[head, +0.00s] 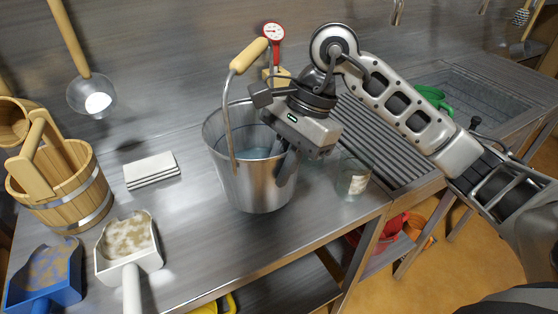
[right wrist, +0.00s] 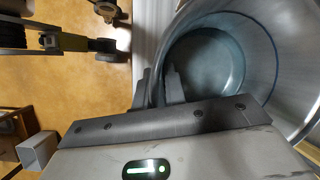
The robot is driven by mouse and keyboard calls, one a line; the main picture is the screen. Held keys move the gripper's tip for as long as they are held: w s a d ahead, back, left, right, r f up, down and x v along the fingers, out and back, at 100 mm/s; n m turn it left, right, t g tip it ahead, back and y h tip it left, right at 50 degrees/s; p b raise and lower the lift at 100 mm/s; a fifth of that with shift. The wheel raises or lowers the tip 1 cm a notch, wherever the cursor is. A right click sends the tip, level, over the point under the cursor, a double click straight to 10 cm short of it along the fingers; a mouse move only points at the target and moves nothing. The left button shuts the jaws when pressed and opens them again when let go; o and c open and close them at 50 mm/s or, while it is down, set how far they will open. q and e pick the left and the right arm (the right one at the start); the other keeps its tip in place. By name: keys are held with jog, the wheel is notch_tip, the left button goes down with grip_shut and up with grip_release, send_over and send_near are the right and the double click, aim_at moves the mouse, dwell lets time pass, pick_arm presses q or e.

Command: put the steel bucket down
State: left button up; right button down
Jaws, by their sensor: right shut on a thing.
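The steel bucket (head: 240,185) is upright over the metal counter (head: 190,225), in the middle of the head view. Whether its base touches the counter cannot be told. Its bail stands up at the left, with a pale wooden grip (head: 249,55). My right gripper (head: 290,152) comes in from above right and is shut on the bucket's rim; its fingertips are mostly hidden in the head view. In the right wrist view the dark fingers (right wrist: 163,85) are at the rim, beside the open mouth of the bucket (right wrist: 240,22). My left gripper is not in view.
A clear glass jar (head: 353,183) stands close right of the bucket. White tiles (head: 151,169), a wooden pail (head: 62,192), and white (head: 128,246) and blue (head: 45,272) scoops lie left. A red dial gauge (head: 272,34) stands behind. Bare counter lies left and in front of the bucket.

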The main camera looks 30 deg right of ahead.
jog(key=shift+w+d+f, duration=0.1)
jog(key=shift+w+f, duration=0.05)
jog(key=shift+w, duration=0.1)
notch_tip(320, 180, down, 3)
jog(key=shift+w+d+r+p, duration=0.1)
jog(key=shift+w+p, duration=0.05)
jog(key=shift+p, duration=0.3)
jog(key=shift+f, duration=0.25)
jog(key=shift+f, duration=0.2)
jog(key=c, duration=1.5)
grip_release()
jog(key=shift+f, duration=0.1)
jog(key=shift+o, duration=0.2)
